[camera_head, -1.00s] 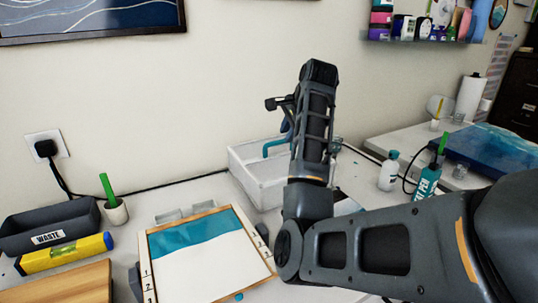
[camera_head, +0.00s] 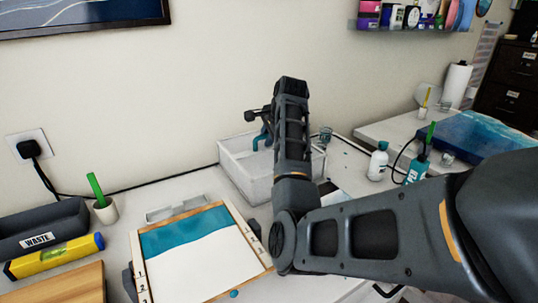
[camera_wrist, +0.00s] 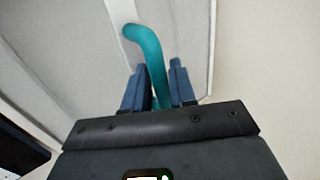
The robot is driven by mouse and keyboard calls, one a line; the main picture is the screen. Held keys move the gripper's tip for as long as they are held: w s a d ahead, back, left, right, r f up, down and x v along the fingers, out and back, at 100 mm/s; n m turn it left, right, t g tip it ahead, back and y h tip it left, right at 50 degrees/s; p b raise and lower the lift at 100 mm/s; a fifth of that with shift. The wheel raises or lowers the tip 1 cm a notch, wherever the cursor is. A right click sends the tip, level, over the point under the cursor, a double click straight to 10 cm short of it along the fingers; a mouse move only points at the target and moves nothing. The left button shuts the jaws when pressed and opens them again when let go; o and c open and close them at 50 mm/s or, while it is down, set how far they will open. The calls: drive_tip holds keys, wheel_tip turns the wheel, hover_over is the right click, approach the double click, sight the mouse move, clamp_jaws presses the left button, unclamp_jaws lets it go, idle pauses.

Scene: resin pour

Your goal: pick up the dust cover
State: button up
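The dust cover appears to be the pale, box-shaped piece (camera_head: 238,170) against the wall in the head view, partly hidden behind my arm. A teal bent handle (camera_head: 262,139) shows at its top left. In the wrist view the teal handle (camera_wrist: 150,45) runs down between the two blue fingers of my gripper (camera_wrist: 157,82). The fingers stand on both sides of it. I cannot tell whether they press on it. In the head view the fingertips are hidden behind my arm.
A framed board (camera_head: 205,262) with a teal band lies in front of the box. A waste bin (camera_head: 40,228), a yellow level (camera_head: 52,257) and a green-handled cup (camera_head: 104,211) are at left. Bottles (camera_head: 378,163) and a blue slab (camera_head: 490,139) are at right.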

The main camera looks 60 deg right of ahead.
drive_tip(key=shift+c, duration=0.4)
clamp_jaws()
idle(0.9)
